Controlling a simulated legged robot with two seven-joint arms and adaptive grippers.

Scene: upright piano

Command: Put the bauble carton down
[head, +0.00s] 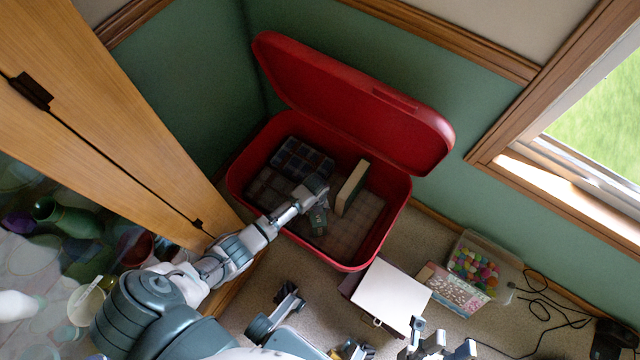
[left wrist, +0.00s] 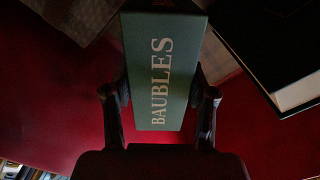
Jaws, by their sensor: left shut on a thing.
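The bauble carton is a green box lettered BAUBLES (left wrist: 162,75) in the left wrist view, held between the two fingers of my left gripper (left wrist: 160,100). In the head view my left arm reaches into an open red trunk (head: 340,258), and the carton (head: 318,222) shows small and dark beneath the left gripper (head: 317,200). It is low inside the trunk; I cannot tell whether it touches the bottom. My right gripper (head: 440,346) is at the bottom edge of the head view, with its fingers apart and nothing visible between them.
Inside the trunk lie a dark plaid item (head: 302,158) and an upright cream-edged book (head: 352,187). The red lid (head: 350,100) leans open at the back. A white box (head: 392,292), a clear bin of coloured balls (head: 488,255) and black cables (head: 545,310) are on the floor at right.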

